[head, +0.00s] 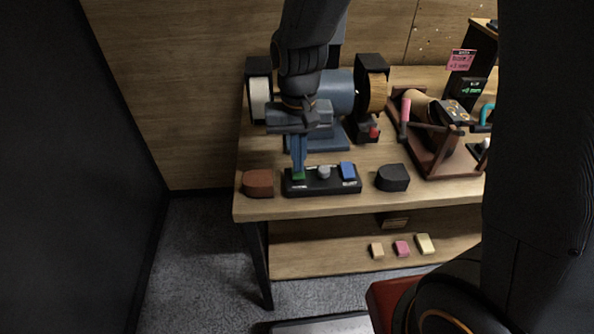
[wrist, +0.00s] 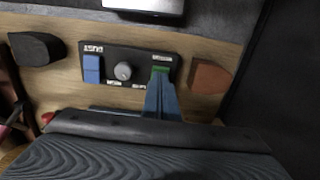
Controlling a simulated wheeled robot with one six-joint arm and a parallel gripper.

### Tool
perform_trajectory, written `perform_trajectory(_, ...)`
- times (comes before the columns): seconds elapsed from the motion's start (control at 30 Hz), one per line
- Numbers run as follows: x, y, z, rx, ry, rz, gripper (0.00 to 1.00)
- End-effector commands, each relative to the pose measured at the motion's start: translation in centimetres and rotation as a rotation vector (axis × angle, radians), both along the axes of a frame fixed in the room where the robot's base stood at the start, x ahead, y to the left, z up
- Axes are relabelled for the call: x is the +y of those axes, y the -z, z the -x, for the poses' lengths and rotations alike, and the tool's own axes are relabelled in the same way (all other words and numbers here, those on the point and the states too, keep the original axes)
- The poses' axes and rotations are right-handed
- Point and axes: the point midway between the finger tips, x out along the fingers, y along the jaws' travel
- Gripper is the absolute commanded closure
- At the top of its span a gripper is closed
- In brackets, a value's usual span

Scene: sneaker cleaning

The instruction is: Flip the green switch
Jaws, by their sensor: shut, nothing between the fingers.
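The green switch (head: 299,176) sits at the left end of a black control panel (head: 322,188) near the table's front edge. My gripper (head: 299,170) points down with its blue fingers together and empty. The fingertips are right at the green switch and cover part of it; I cannot tell whether they touch it. In the wrist view the green switch (wrist: 160,70) shows just beyond the tips of my gripper (wrist: 160,82). A grey knob (head: 323,172) and a blue switch (head: 347,170) are also on the panel.
A brown block (head: 258,183) lies left of the panel and a black block (head: 392,178) right of it. A bench grinder (head: 340,92) stands behind. A wooden rack (head: 440,150) is at the right. Small blocks lie on the lower shelf (head: 330,258).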

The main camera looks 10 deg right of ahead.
Motion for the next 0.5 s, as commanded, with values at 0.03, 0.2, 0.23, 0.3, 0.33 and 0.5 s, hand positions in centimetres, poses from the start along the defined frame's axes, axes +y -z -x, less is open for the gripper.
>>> perform_trajectory(0.03, 0.0, 0.11, 0.01, 0.0, 0.0, 0.0, 1.0)
perform_trajectory(0.2, 0.0, 0.34, 0.01, 0.0, 0.0, 0.0, 1.0)
perform_trajectory(0.23, 0.0, 0.38, 0.01, 0.001, 0.0, 0.0, 1.0)
perform_trajectory(0.3, 0.0, 0.47, 0.02, 0.001, 0.0, 0.0, 1.0)
perform_trajectory(0.33, 0.0, 0.51, 0.02, 0.001, 0.0, 0.0, 1.0)
perform_trajectory(0.5, 0.0, 0.74, 0.02, 0.001, 0.0, 0.0, 1.0)
